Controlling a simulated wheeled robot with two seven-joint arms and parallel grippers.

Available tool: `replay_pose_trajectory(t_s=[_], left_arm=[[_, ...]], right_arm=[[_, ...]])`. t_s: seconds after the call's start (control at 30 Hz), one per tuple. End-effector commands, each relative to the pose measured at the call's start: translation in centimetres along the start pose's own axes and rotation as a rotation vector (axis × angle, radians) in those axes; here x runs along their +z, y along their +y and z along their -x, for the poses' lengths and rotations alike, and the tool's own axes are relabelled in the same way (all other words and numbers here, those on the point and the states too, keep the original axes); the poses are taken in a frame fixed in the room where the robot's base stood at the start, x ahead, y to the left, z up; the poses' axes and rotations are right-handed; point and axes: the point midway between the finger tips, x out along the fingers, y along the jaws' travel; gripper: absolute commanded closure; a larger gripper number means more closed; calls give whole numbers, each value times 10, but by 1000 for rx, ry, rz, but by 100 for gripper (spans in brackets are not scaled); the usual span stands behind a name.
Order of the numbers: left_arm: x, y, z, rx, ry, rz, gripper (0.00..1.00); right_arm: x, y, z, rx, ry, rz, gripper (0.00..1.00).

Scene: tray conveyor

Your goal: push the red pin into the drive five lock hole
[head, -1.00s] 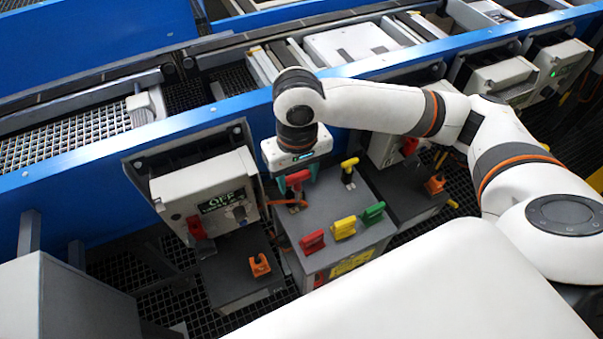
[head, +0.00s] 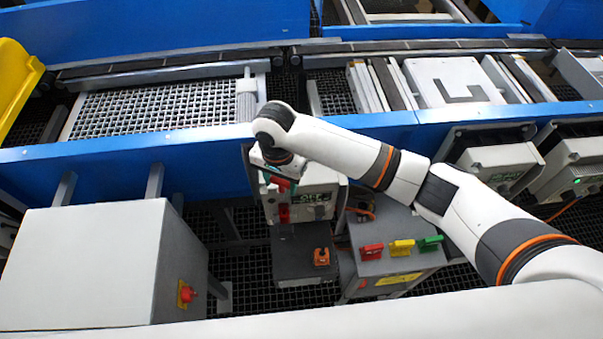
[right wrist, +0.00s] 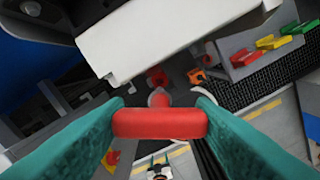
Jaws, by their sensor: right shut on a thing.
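My right gripper (head: 279,174) is shut on the red pin (head: 281,183). In the right wrist view the red crossbar handle (right wrist: 160,123) sits between the teal fingers, its shaft pointing away from the camera. The gripper and pin are in front of the upper left of a white drive box (head: 326,190) with a lit display, partly hiding it. A red switch part (head: 284,213) shows just below the pin. I cannot make out the lock hole or read a drive number. My left gripper is not in view.
A dark pedestal with an orange piece (head: 321,256) stands below the drive box. To its right, a grey stand (head: 385,270) holds red (head: 371,251), yellow (head: 402,248) and green (head: 430,243) handles. A grey cabinet (head: 85,265) stands left. The blue conveyor rail (head: 110,172) runs behind.

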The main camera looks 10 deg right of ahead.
Motion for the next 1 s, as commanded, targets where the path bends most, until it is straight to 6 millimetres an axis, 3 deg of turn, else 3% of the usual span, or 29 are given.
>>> replay_pose_trajectory(t_s=[0.53,1.0], left_arm=[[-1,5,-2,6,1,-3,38],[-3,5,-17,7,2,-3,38]], right_arm=[[-1,1,-5,-1,-1,-2,72],[-1,1,-46,-2,-1,-2,72]])
